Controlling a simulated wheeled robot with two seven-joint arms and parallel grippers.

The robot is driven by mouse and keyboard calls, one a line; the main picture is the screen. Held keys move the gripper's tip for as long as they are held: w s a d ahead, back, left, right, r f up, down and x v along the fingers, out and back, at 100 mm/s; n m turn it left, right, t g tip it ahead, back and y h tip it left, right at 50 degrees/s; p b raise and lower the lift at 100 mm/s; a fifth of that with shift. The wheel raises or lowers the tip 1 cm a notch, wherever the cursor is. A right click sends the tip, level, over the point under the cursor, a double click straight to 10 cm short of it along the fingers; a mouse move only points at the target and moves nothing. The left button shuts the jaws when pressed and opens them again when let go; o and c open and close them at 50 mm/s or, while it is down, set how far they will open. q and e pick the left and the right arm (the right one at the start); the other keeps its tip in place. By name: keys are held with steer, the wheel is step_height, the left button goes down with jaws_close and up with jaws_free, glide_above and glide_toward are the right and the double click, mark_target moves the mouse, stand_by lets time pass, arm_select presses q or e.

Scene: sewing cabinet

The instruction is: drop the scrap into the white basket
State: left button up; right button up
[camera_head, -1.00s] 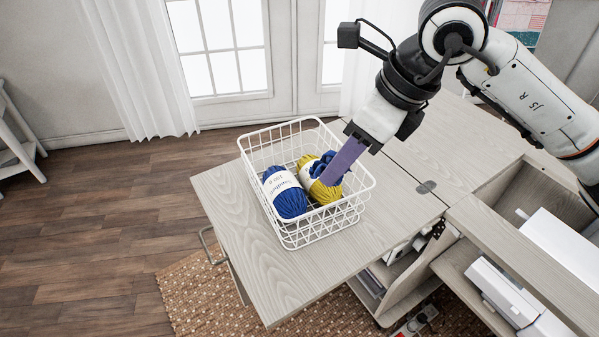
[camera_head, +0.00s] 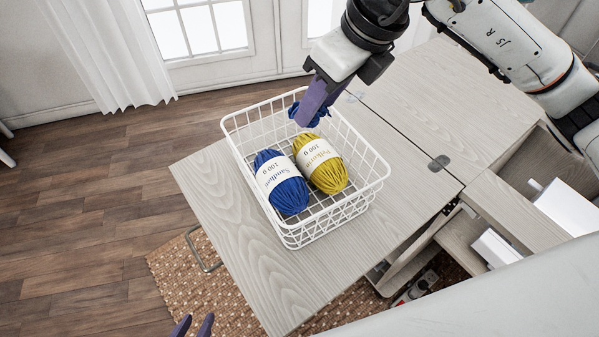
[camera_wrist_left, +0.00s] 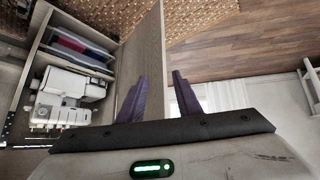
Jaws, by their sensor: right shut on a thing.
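The white wire basket (camera_head: 292,236) stands on the pale wooden table top. My right gripper (camera_head: 308,114) is shut on the dark blue scrap (camera_head: 321,115), which bunches out around the purple fingertips. It holds the scrap over the basket's far end, beyond the yarn; whether the scrap touches the basket cannot be told. My left gripper (camera_head: 192,327) shows at the bottom edge, well away from the basket. In the left wrist view its purple fingers (camera_wrist_left: 158,98) are apart with nothing held.
A blue yarn ball (camera_head: 283,184) and a yellow yarn ball (camera_head: 322,165) lie in the basket. The table top (camera_head: 225,195) is bare around it. The open cabinet with a white machine (camera_wrist_left: 62,103) shows in the left wrist view.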

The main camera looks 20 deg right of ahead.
steer(key=shift+f, duration=0.75)
steer(key=o, duration=1.1)
arm_select(q)
steer(key=shift+w+d+r, duration=0.25)
steer(key=shift+w+d, duration=0.05)
steer(key=shift+w, duration=0.4)
